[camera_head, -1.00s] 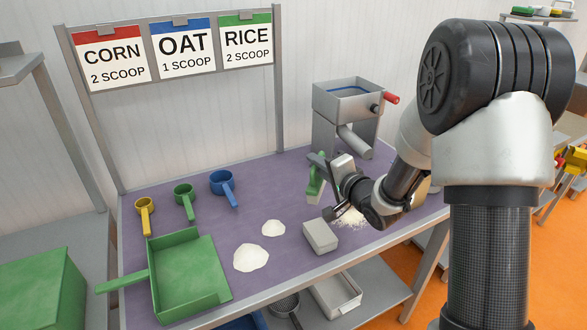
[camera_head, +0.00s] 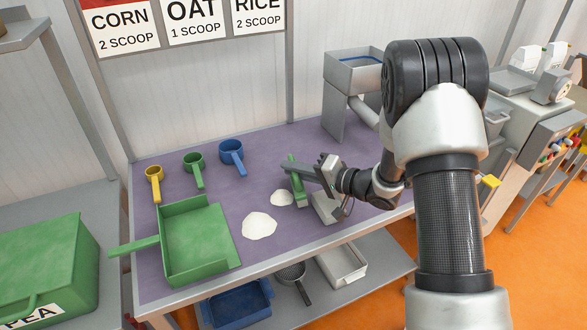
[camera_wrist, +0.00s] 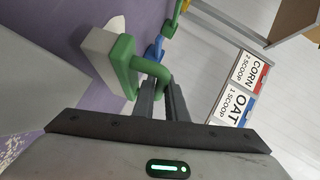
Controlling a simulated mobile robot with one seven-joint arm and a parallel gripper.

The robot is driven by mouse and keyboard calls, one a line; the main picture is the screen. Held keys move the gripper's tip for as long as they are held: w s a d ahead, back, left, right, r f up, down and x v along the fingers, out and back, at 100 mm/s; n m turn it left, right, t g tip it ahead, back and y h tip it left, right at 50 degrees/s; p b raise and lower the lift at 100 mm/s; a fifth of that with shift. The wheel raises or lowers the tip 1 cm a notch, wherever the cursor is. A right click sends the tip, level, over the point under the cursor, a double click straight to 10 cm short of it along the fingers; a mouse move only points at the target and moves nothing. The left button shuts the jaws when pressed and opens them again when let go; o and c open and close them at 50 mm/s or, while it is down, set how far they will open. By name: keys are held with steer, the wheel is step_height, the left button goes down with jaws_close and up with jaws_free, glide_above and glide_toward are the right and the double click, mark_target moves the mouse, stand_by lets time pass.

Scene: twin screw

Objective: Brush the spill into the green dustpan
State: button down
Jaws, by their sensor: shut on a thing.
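My gripper (camera_head: 312,174) is shut on the green handle of a brush (camera_head: 297,182). In the wrist view the green handle (camera_wrist: 124,52) passes at the fingers and the pale bristle block (camera_wrist: 97,43) faces the table. The brush is just right of the small white spill patch (camera_head: 281,198); whether its bristles touch the table I cannot tell. A larger white patch (camera_head: 259,226) lies to the lower left. The green dustpan (camera_head: 200,243) lies left of both patches, handle pointing left. Its floor looks free of white powder.
Yellow (camera_head: 154,174), green (camera_head: 193,163) and blue (camera_head: 232,150) scoops stand along the back left. A metal hopper (camera_head: 350,75) stands at the back right. The table's front edge is close to the dustpan.

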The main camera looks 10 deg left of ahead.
step_height(320, 180, down, 2)
steer(key=shift+a+f+b, duration=0.1)
steer(key=shift+b, duration=0.65)
steer(key=s+a, duration=0.1)
steer(key=a, duration=0.1)
steer(key=s+a+b, duration=0.1)
steer(key=a, duration=0.1)
steer(key=s+a, duration=0.2)
steer(key=shift+a+r, duration=0.3)
steer(key=s+a, duration=0.2)
steer(key=a, duration=0.1)
steer(key=s+a+b, duration=0.1)
steer(key=s+a, duration=0.1)
steer(key=a, duration=0.1)
steer(key=s+a, duration=0.2)
steer(key=a, duration=0.2)
steer(key=shift+b, duration=0.3)
steer(key=shift+s+a+r, duration=0.15)
steer(key=shift+r, duration=0.1)
steer(key=shift+w+d+r+p, duration=0.1)
steer(key=shift+d+r+p, duration=0.05)
steer(key=shift+r+p, duration=0.55)
steer(key=shift+w+d+r+p, duration=0.1)
steer(key=shift+d+r+p, duration=0.05)
steer(key=shift+r+p, duration=0.55)
steer(key=shift+w+d+r+p, duration=0.1)
steer(key=shift+d+r+p, duration=0.05)
steer(key=shift+r+p, duration=0.55)
steer(key=shift+r, duration=0.1)
